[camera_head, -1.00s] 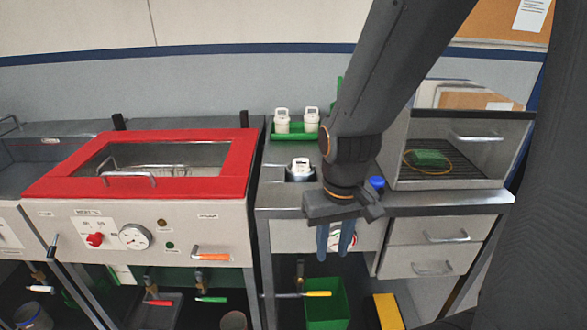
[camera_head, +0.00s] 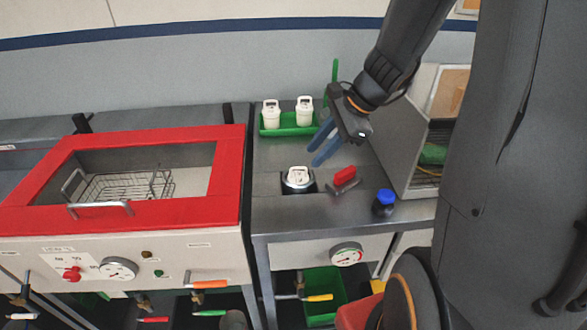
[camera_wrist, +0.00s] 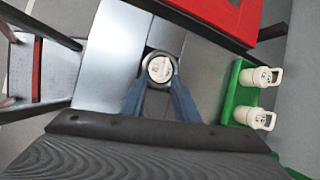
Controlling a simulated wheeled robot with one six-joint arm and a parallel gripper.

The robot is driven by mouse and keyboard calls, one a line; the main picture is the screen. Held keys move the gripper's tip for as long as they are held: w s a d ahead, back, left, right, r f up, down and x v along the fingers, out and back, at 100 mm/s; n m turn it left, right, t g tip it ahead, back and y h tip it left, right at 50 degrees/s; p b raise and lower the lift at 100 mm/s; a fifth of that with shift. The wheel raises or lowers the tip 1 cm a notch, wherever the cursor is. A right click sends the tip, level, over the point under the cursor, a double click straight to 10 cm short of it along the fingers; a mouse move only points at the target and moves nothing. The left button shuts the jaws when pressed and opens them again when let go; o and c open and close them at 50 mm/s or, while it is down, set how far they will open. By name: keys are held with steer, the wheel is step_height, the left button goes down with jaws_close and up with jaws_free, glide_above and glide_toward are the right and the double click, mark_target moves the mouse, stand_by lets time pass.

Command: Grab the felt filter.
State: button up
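I cannot tell for sure which thing is the felt filter. A white piece with a loop handle and a label (camera_head: 299,177) sits in a round metal socket in the counter; it also shows in the wrist view (camera_wrist: 159,68). Two similar white handled pieces, one on the left (camera_head: 271,113) and one on the right (camera_head: 304,111), stand in a green tray (camera_head: 287,131) behind it. My gripper (camera_head: 314,153) is above the counter, behind and right of the socket. Its blue fingers are apart and empty. In the wrist view the socketed piece appears between the fingertips (camera_wrist: 159,86).
A red-handled brush (camera_head: 343,180) and a blue-capped jar (camera_head: 384,202) stand right of the socket. An open-fronted cabinet (camera_head: 402,150) is at the right. A red-framed washing tank (camera_head: 225,165) adjoins on the left. Bare counter lies left of my gripper.

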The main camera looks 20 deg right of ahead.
mark_target(302, 168)
steer(key=shift+m, duration=0.4)
steer(key=shift+w+p+x, duration=0.2)
steer(key=shift+p+x, duration=0.05)
steer(key=shift+x, duration=1)
steer(key=shift+w+p+x, duration=0.2)
steer(key=shift+p+x, duration=0.05)
steer(key=shift+x, duration=1.05)
steer(key=shift+w+p+x, duration=0.2)
steer(key=shift+p+x, duration=0.05)
steer(key=shift+x, duration=1)
steer(key=shift+d+r, duration=0.1)
steer(key=shift+r, duration=0.1)
jaws_close()
